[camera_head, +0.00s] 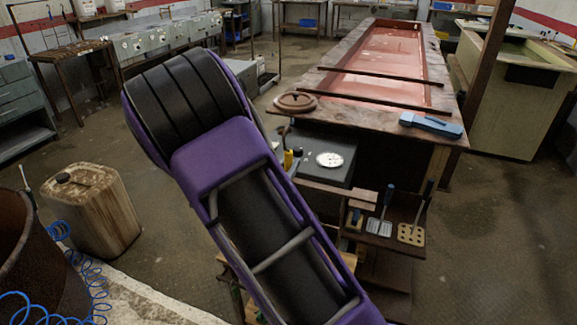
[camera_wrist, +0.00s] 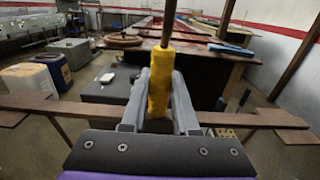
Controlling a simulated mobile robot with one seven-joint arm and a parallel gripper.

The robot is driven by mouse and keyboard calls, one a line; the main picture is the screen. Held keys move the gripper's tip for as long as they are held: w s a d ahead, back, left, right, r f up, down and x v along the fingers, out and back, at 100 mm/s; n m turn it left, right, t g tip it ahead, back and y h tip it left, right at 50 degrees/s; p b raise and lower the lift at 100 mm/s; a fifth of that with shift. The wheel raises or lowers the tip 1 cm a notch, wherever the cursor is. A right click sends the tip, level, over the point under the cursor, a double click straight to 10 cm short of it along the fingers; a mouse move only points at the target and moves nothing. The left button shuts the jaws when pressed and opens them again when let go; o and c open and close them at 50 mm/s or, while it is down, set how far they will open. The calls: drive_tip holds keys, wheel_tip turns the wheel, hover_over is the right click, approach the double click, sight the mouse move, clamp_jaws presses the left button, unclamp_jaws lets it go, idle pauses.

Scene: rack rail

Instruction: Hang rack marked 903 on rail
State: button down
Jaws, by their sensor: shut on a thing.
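In the wrist view my gripper (camera_wrist: 158,112) has its two grey fingers closed on an upright yellow grip (camera_wrist: 161,75). A thin brown rod (camera_wrist: 169,22) rises from the top of the grip and leaves the picture. A small yellow piece (camera_head: 288,160) shows beside my purple arm in the head view, where my arm hides the gripper. No 903 marking is readable, and I cannot tell the rack's full shape. Two dark bars (camera_head: 385,75) cross the long red-lined tank (camera_head: 390,45) in the head view.
A dark bench box with a white dial (camera_head: 329,159) stands before the tank. A round brown lid (camera_head: 296,102) and a blue tool (camera_head: 431,125) lie on the tank's near edge. Handled tools (camera_head: 380,225) sit on a low shelf. A stained can (camera_head: 95,208) stands left.

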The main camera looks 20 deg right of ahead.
drive_tip(key=shift+r+p, duration=0.35)
drive_tip(key=shift+r, duration=0.3)
drive_tip(key=p+v, duration=0.1)
drive_tip(key=v, duration=0.8)
idle(0.4)
drive_tip(key=shift+s, duration=0.1)
